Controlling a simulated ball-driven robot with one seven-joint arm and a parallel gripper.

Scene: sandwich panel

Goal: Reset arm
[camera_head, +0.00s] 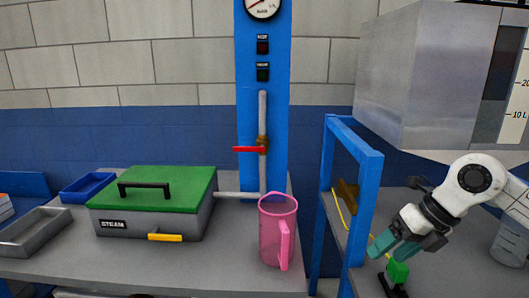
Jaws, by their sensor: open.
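My arm (470,185) reaches in from the right edge, white with dark joints. My gripper (393,246) is at its lower left end, with teal fingers pointing down and left. The fingers are open and nothing shows between them. They are just above and left of a small green block-like part (397,270) on a black base. Whether they touch it cannot be told from this view.
A blue frame (356,200) stands left of my gripper. A grey box (425,80) hangs above my arm. A pink pitcher (272,235), a green-lidded steam box (155,205), and a red-handled valve (250,149) are on the left. Metal and blue trays (88,186) sit far left.

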